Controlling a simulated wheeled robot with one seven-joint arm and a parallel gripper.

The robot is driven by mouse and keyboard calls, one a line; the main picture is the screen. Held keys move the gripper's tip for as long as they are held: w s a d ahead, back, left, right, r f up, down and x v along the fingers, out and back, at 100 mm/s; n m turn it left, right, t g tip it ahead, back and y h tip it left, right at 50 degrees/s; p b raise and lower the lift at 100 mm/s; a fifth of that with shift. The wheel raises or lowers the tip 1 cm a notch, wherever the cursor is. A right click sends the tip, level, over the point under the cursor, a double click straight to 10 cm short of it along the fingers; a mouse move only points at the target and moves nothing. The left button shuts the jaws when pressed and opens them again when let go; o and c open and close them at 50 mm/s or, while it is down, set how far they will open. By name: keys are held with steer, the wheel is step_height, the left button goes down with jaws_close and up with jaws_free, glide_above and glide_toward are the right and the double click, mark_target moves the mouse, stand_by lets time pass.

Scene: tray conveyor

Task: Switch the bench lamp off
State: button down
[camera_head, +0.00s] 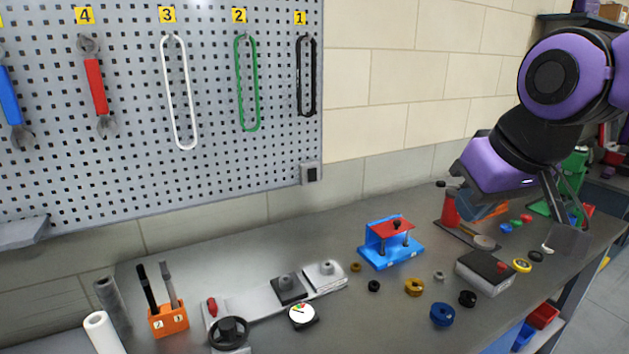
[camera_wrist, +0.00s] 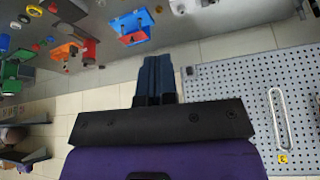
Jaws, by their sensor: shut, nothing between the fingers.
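A grey hood (camera_head: 570,242) on a dark slanted arm stands at the bench's right end in the head view and may be the bench lamp. I cannot tell whether it is lit. A small grey wall plate with a dark switch (camera_head: 311,174) sits at the pegboard's lower right corner. A dark spot beside the pegboard in the wrist view (camera_wrist: 189,71) looks like the same switch. My gripper (camera_head: 482,212) is above the right part of the bench, well right of the switch and apart from it. Its fingers (camera_wrist: 157,62) are shut and empty.
A blue fixture with a red top (camera_head: 391,250), a dark box (camera_head: 485,271) and several small round parts lie on the bench. An orange holder (camera_head: 168,320) stands at the left. The pegboard (camera_head: 210,130) carries tools and loops. The wall right of the switch is bare.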

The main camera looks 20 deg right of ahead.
mark_target(312, 179)
steer(key=shift+w, duration=0.1)
steer(key=w+a+f+m+t+y, duration=0.1)
steer(key=w+f+m+t, duration=0.2)
steer(key=w, duration=0.8)
steer(key=w+a+f+m+t+y, duration=0.1)
steer(key=w+f+m+t, duration=0.3)
steer(key=w, duration=0.7)
steer(key=w+a+f+m+t+y, duration=0.1)
steer(key=w+a+f+m+t, duration=0.1)
steer(key=w+f+m, duration=0.5)
steer(key=w+m+t, duration=0.1)
steer(key=w, duration=0.3)
steer(key=shift+a+m+t, duration=0.15)
steer(key=shift+m+t, duration=0.25)
steer(key=shift+w+f, duration=0.1)
steer(key=shift+f, duration=0.05)
steer(key=x, duration=1.4)
